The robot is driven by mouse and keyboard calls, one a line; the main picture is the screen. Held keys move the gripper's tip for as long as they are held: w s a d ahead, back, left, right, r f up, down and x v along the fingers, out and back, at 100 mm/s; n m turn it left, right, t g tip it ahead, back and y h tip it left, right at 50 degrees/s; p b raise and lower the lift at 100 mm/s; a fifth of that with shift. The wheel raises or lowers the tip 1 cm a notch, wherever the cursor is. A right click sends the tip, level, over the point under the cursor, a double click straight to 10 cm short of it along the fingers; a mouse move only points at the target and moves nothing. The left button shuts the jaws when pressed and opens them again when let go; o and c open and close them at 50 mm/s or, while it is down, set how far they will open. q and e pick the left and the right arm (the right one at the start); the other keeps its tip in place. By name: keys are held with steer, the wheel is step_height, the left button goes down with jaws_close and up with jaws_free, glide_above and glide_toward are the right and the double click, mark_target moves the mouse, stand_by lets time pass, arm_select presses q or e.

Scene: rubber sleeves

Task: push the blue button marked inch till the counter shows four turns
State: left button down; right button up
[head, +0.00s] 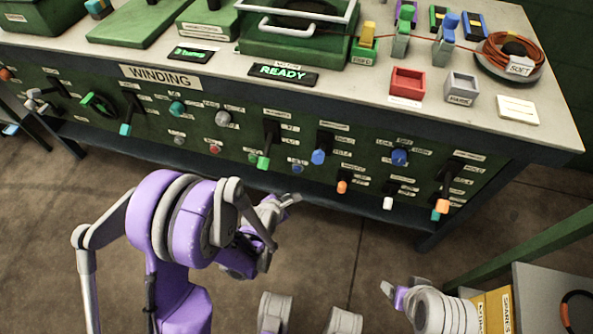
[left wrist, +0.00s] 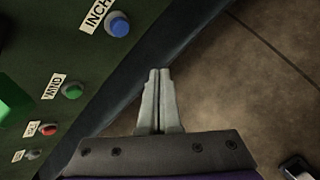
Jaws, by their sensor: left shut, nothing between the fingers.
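The blue button marked INCH (left wrist: 118,26) sits on the green panel at the upper left of the left wrist view. In the head view the small blue button (head: 297,168) is on the panel's lower row, just beyond my left gripper. My left gripper (head: 294,198) is shut and empty, its fingers together in the left wrist view (left wrist: 158,72). It is apart from the button, in front of the panel. The likely counter display (head: 190,53) has green text too small to read surely. My right gripper (head: 403,288) is low at the right; its fingers are unclear.
A green button (left wrist: 72,90) and a red button (left wrist: 48,130) are in line with INCH. A display reads READY (head: 283,72). Open floor lies below the panel.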

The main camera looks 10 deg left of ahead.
mark_target(297, 169)
arm_select(q)
steer(key=w+p, duration=0.1)
steer(key=w, duration=0.6)
steer(key=shift+w+d, duration=0.15)
steer(key=shift+w, duration=0.1)
steer(key=shift+w, duration=0.1)
stand_by(1.7)
steer(key=shift+w, duration=0.35)
steer(key=shift+w, duration=0.3)
stand_by(0.5)
stand_by(0.4)
steer(key=shift+s+b, duration=0.3)
steer(key=shift+s, duration=0.45)
steer(key=shift+s, duration=0.1)
